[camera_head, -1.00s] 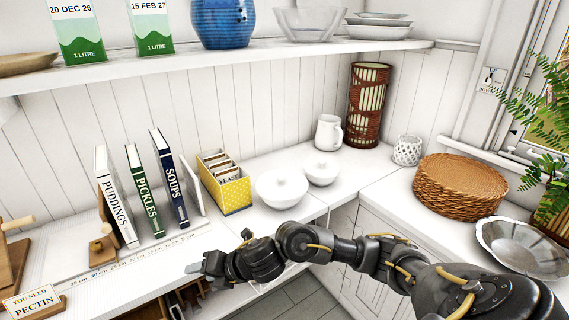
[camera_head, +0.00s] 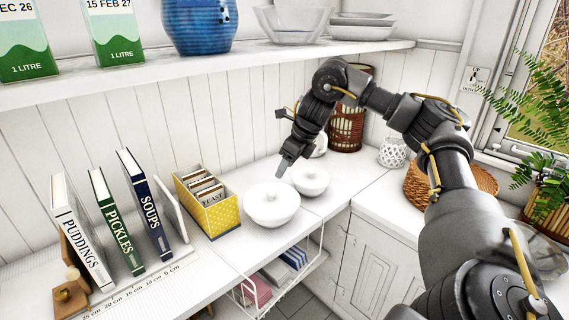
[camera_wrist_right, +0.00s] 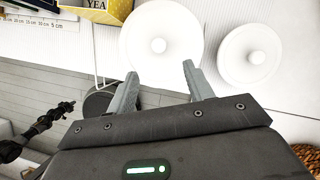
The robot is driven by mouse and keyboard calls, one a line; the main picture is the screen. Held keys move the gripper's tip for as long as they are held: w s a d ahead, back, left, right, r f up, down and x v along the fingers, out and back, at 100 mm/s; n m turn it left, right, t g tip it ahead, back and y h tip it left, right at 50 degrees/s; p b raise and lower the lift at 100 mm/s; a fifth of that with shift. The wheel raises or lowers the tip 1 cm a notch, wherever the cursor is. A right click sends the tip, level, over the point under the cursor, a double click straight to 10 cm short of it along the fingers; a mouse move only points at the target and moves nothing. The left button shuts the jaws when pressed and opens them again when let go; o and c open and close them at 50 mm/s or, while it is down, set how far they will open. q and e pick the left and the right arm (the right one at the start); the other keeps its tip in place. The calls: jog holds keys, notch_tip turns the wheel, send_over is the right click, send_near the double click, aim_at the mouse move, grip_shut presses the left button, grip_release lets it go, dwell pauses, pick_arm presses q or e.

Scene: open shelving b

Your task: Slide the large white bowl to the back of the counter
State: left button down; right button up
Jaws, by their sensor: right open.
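In the right wrist view the large bowl (camera_wrist_right: 160,30) lies just beyond the fingertips. My right gripper (camera_head: 283,168) is above the back of the large bowl, pointing down, and looks empty. In the wrist view its fingers (camera_wrist_right: 159,72) are spread apart. A dark jointed arm, apparently my left (camera_wrist_right: 35,130), shows small there; its jaws are unclear.
The yellow box of packets (camera_head: 222,213) is close left of the large bowl, with upright books (camera_head: 147,205) further left. A white jug is mostly hidden behind my right arm, near a wicker cylinder (camera_head: 346,130). A shelf (camera_head: 200,62) overhangs the counter.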

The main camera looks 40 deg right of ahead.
aim_at(272, 191)
jog(key=b+x, duration=0.2)
jog(key=x, duration=0.6)
jog(key=shift+w+a+f+b, duration=0.15)
jog(key=shift+a+f+b, duration=0.05)
jog(key=shift+f+b, duration=0.15)
jog(key=shift+x, duration=0.95)
jog(key=shift+w, duration=0.1)
jog(key=c, duration=1.1)
pick_arm(q)
jog(key=a+f, duration=0.1)
jog(key=w+a+f, duration=0.1)
jog(key=a, duration=0.1)
jog(key=shift+f, duration=0.15)
